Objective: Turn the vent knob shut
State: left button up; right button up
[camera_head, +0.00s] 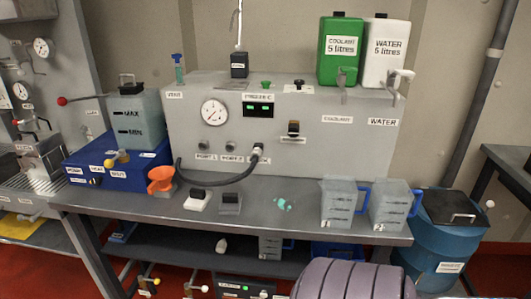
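A grey test cabinet (350,145) stands on the bench. A small label at its upper left seems to read VENT (174,94). Above that label stands a slim clear tube with a blue top (177,58). A small green knob (266,84) sits on the cabinet's top edge, above the green-lit display (258,109). A dark knob (293,128) is on the front panel to the right. I cannot tell for sure which part is the vent knob, or how far it is turned. Neither gripper is in view.
Green coolant (327,65) and white water (384,72) jugs stand on the cabinet. A black hose (215,183) curves to the front panel. An orange funnel (160,180) and two measuring jugs (338,205) (388,206) stand on the bench (310,232). A blue drum (450,240) stands right.

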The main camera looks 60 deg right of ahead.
aim_at(177, 56)
jog(key=z, duration=1.65)
